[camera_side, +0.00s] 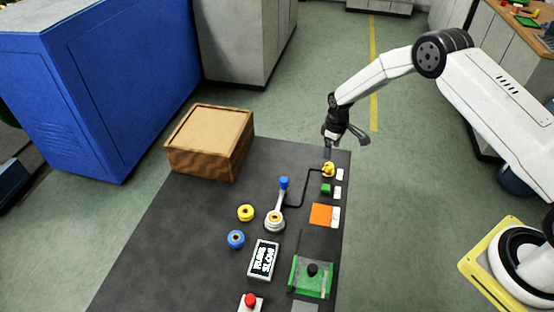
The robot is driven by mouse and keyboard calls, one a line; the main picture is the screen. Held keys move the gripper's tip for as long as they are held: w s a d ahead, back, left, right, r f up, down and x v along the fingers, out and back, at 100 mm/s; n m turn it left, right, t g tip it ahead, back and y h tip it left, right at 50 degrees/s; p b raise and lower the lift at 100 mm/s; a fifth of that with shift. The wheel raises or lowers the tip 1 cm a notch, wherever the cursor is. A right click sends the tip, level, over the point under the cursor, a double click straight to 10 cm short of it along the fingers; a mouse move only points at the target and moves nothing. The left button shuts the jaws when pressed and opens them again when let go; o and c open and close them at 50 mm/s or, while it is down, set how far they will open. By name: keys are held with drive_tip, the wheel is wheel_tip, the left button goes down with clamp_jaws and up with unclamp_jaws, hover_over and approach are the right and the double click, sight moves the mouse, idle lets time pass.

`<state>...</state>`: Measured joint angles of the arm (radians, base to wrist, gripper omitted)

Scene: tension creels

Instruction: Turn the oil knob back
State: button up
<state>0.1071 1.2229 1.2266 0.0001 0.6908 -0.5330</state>
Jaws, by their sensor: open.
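A small yellow knob-like part (328,169) stands near the far right edge of the dark table, at the end of a thin black line. It may be the oil knob; its label is too small to read. My gripper (345,146) is open and empty just above and slightly right of this yellow part. One finger points down close to it, and I cannot tell if they touch. A black knob (312,269) sits on a green block (309,284) at the near right.
A wooden box (210,141) sits at the table's far left. A blue-topped lever (284,184), yellow and blue spools (245,213), a display panel (263,259) and a red button (250,300) stand mid-table. The table's left side (160,250) is clear.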

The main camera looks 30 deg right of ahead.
sight(329, 165)
drive_tip(key=m, duration=0.3)
drive_tip(key=shift+m, duration=0.3)
drive_tip(key=m, duration=1.2)
drive_tip(key=shift+m, duration=0.4)
drive_tip(key=shift+f, duration=0.1)
drive_tip(key=shift+f, duration=3.8)
clamp_jaws()
